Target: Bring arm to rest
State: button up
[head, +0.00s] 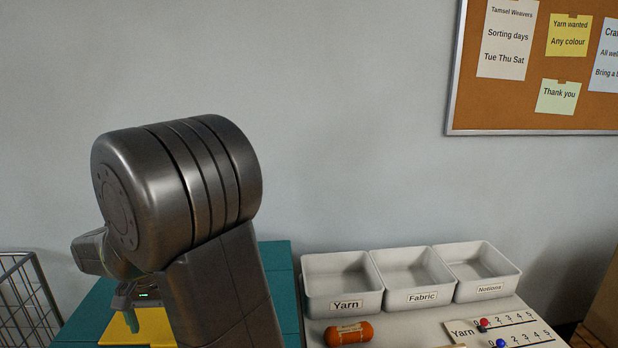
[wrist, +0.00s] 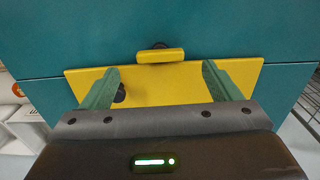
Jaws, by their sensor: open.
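My gripper (wrist: 162,92) is open and empty, its two green fingers wide apart in the wrist view. Beyond the fingers is a yellow panel (wrist: 185,80) with a small yellow bar (wrist: 160,56) at its edge, against a teal surface (wrist: 60,40). In the head view my arm stands folded at the left and hides most of the gripper. The yellow panel (head: 150,328) shows low behind the arm, by the teal surface (head: 281,275).
Three empty bins stand at the right: Yarn (head: 342,288), Fabric (head: 411,280) and Notions (head: 481,271). An orange yarn roll (head: 348,333) lies before them, beside a counting board (head: 507,328). A wire basket (head: 28,293) is at far left.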

notch_tip(320, 180, down, 6)
jog(key=shift+r, duration=0.1)
jog(key=shift+r+m, duration=0.1)
jog(key=shift+m, duration=0.4)
